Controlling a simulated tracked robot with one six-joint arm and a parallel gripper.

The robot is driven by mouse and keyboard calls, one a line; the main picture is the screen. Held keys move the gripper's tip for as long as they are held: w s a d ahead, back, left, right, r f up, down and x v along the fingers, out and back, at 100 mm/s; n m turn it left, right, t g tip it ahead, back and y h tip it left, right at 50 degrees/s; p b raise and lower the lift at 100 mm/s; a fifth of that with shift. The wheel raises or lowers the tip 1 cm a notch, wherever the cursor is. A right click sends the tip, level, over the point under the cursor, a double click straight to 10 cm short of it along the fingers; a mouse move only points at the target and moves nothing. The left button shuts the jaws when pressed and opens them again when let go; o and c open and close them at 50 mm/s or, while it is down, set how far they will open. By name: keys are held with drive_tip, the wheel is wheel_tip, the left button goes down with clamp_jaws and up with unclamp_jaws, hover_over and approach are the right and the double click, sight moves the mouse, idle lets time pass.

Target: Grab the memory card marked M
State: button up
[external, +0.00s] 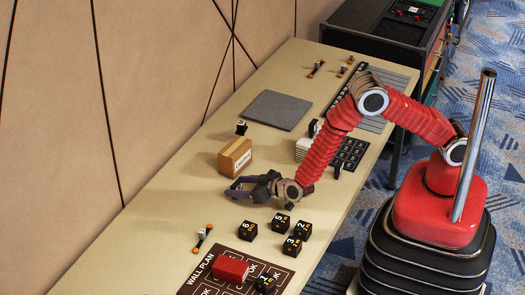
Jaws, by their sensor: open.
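My gripper (237,188) is low over the table, in front of a small brown box (235,157). Its dark fingers point left, and I see nothing between them. No letter M is readable at this size, so I cannot tell which item is the memory card. A small black piece with a pale marked face (241,127) stands behind the box, on the wall side. Other small dark pieces stand by the white stack, partly behind my arm.
Black numbered cubes (280,222) stand near my gripper. A red block (231,269) sits on the wall plan board (250,277) at the near end. A grey mat (277,110), white stack (303,149) and black grid (351,153) lie farther back. The left table strip is mostly clear.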

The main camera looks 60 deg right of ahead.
drive_tip(key=shift+x, duration=2.6)
drive_tip(key=shift+a+f, duration=0.1)
drive_tip(key=shift+a, duration=0.05)
drive_tip(key=shift+s, duration=0.1)
drive_tip(key=shift+c, duration=0.6)
drive_tip(key=c, duration=1)
wheel_tip(320, 180, up, 10)
